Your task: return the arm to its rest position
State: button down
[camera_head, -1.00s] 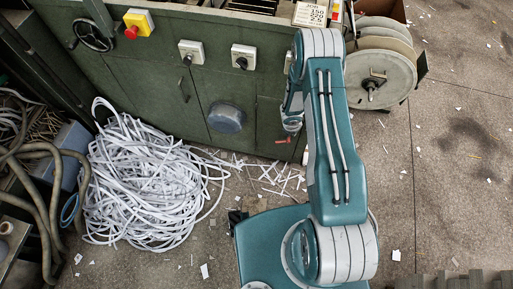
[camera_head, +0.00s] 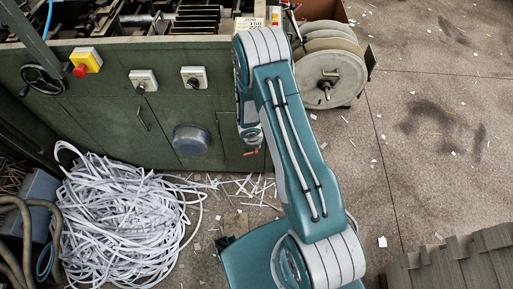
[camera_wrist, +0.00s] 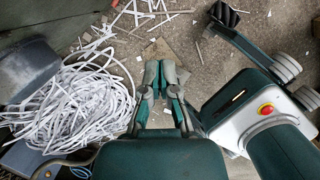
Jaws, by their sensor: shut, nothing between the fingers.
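My teal arm (camera_head: 293,150) rises from my body in the head view and is bent, with its upper end leaning to the upper left. Its wrist part hangs down in front of the green machine's right side. My gripper (camera_wrist: 160,68) shows in the wrist view, pointing down over the concrete floor. Its two fingers are shut with nothing between them. The fingertips cannot be made out in the head view. My own body, with a red button on it, is to the right in the wrist view.
The green machine (camera_head: 85,128) stands behind my arm, with a handwheel and switch boxes on its front. A reel (camera_head: 328,78) is at its right. A heap of white paper strips (camera_head: 115,225) lies left, also in the wrist view (camera_wrist: 75,105). Grey stacked boards (camera_head: 460,265) are lower right. Floor at right is open.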

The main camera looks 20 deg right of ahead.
notch_tip(320, 180, up, 31)
jog(key=s+d+m+t+h, duration=0.1)
jog(key=s+m+t+h, duration=0.15)
jog(key=m, duration=0.95)
jog(key=s+a+r+m+y, duration=0.2)
jog(key=s+a+r+m, duration=0.1)
jog(key=s+r+m, duration=0.3)
jog(key=s+a+r+m+t+y, duration=0.1)
jog(key=s+a+r+m+y, duration=0.1)
jog(key=s+r+m, duration=0.5)
jog(key=s+a+r, duration=0.1)
jog(key=s+r, duration=0.2)
jog(key=s, duration=0.4)
jog(key=shift+s+a+r+m+y, duration=0.15)
jog(key=shift+s+a+m+y, duration=0.15)
jog(key=shift+s+y, duration=0.05)
jog(key=shift+w+t, duration=0.1)
jog(key=shift+t, duration=0.15)
